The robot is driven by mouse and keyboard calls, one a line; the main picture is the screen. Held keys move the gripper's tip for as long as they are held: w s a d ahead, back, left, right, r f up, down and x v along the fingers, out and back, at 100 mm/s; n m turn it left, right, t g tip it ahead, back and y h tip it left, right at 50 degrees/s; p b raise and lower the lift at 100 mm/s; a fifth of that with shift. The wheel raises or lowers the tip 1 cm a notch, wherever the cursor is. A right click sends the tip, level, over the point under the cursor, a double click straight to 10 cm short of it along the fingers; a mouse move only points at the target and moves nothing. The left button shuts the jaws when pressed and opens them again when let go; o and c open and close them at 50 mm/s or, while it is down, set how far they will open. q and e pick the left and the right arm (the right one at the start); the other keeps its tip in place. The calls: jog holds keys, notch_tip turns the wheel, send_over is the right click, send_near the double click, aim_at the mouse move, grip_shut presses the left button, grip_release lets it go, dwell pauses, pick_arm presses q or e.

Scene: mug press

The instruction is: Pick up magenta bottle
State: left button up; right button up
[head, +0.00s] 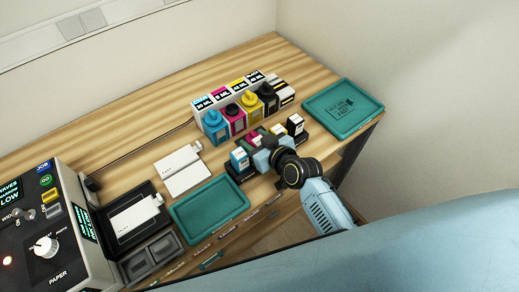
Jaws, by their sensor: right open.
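The magenta bottle (236,122) stands upright in the row at the back of the table, between the cyan bottle (215,127) and the yellow bottle (252,104). A black bottle (269,98) stands at the right of the row. My right gripper (266,153) is in front of the row, over the dark holder with the small cartridges, and apart from the magenta bottle. It is open. Its fingers are small and partly lost among the cartridges. My left gripper is not in view.
Small cyan (239,159) and black (295,124) cartridges stand beside my right gripper. A teal tray (209,212) lies at the front and another teal tray (343,106) at the right. A control box (50,235) stands at the left. White cards (181,172) lie mid-table.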

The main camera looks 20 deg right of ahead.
jog(key=shift+c, duration=0.5)
jog(key=c, duration=0.7)
jog(key=shift+c, duration=0.2)
jog(key=shift+r, duration=0.1)
